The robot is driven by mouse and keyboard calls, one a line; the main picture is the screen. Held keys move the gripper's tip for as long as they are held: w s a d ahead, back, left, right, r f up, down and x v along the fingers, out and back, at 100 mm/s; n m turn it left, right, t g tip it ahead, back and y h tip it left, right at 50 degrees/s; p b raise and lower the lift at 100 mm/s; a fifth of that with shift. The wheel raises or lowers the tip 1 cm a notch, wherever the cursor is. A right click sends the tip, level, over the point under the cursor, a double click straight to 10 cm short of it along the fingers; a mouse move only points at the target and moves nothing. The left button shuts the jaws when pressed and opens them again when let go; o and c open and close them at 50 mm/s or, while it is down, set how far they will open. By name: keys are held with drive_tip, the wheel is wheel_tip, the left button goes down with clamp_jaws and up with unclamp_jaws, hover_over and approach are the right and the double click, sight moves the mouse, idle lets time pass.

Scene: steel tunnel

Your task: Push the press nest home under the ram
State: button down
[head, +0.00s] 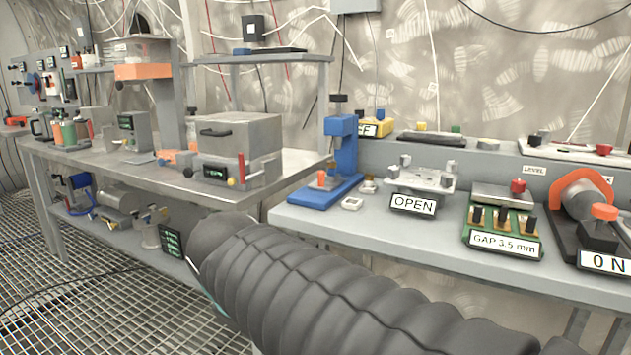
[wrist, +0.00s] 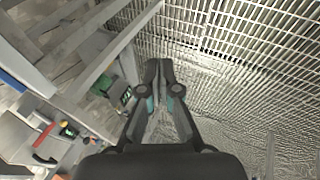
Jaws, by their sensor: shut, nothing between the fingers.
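The blue press (head: 341,148) stands on the right-hand bench, with a dark knob on top and a flat blue base. A small orange-red piece (head: 322,178) sits on the base, forward of the column. It may be the nest or a part in it; it is too small to tell, and its exact position under the ram is unclear. My gripper (wrist: 160,64) is shut and empty in the wrist view, over the grated floor and away from the press. In the head view my grey sleeved arm crosses the foreground, and the fingers do not show clearly.
A grey box with a red lever (head: 240,140) stands on the left bench, left of the press. A fixture labelled OPEN (head: 414,204) and a green gap device (head: 500,222) stand right of it. A small display (head: 172,242) is near my arm's end.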

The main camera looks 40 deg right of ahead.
drive_tip(key=w+d+r+n+g+h+b, duration=0.1)
drive_tip(key=w+d+r+n+h, duration=0.25)
drive_tip(key=w+d, duration=0.2)
drive_tip(key=w+d+r+n+h+b, duration=0.1)
drive_tip(key=w+d+r+n+h, duration=0.1)
drive_tip(key=w+d+r+n, duration=0.4)
drive_tip(key=n+g+h+b, duration=0.2)
drive_tip(key=n+h, duration=0.2)
drive_tip(key=h, duration=0.2)
approach(319, 178)
drive_tip(key=b+x, duration=0.1)
drive_tip(key=x, duration=0.4)
drive_tip(key=shift+d+f, duration=0.2)
drive_tip(key=shift+w+d, duration=0.15)
drive_tip(key=shift+d, duration=0.6)
drive_tip(key=shift+w+r, duration=0.1)
